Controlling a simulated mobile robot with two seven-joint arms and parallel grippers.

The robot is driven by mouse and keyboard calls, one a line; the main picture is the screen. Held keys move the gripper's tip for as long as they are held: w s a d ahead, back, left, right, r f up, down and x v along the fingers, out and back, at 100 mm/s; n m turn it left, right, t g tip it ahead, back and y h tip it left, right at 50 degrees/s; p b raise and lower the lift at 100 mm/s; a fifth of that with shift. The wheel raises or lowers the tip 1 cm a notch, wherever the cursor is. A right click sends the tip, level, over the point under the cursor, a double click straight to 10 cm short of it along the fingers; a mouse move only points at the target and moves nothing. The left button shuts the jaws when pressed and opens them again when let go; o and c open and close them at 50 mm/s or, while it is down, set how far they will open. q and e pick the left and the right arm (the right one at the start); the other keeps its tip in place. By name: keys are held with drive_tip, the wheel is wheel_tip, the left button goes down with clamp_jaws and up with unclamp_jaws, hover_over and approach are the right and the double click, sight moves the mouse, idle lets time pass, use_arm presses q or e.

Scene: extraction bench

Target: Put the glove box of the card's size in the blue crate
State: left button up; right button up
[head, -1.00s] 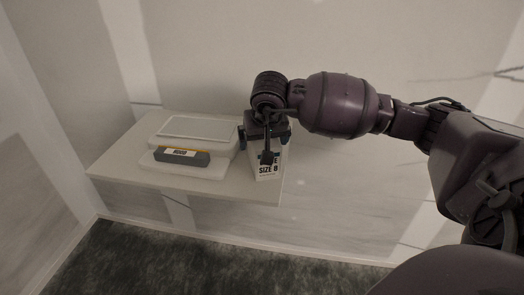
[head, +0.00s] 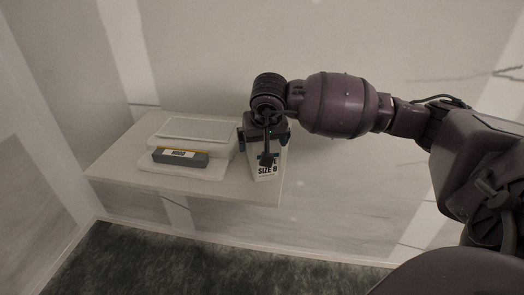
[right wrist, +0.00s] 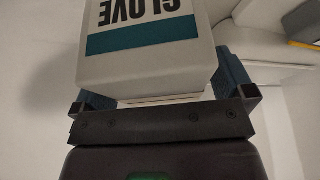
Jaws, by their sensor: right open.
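A white glove box (head: 268,172) marked "SIZE 8" stands on the right end of the shelf in the head view. In the right wrist view the glove box (right wrist: 150,55) shows a teal band and the word "GLOVE". My right gripper (head: 264,140) is over the box from above, its jaws open with one blue-padded finger on either side. In the wrist view the right gripper (right wrist: 165,95) has its fingers beside the box; whether they touch it I cannot tell. My left gripper, the card and the blue crate are not in view.
The pale shelf (head: 130,178) is fixed at the wall. Left of the box stands a white device (head: 195,128) with a dark grey labelled block (head: 180,158) with a yellow edge at its front. The shelf's front left is bare. Dark carpet (head: 150,255) lies below.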

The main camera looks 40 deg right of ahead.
drive_tip(key=shift+c, duration=0.2)
drive_tip(key=c, duration=1.2)
drive_tip(key=shift+r, duration=0.1)
drive_tip(key=shift+c, duration=0.2)
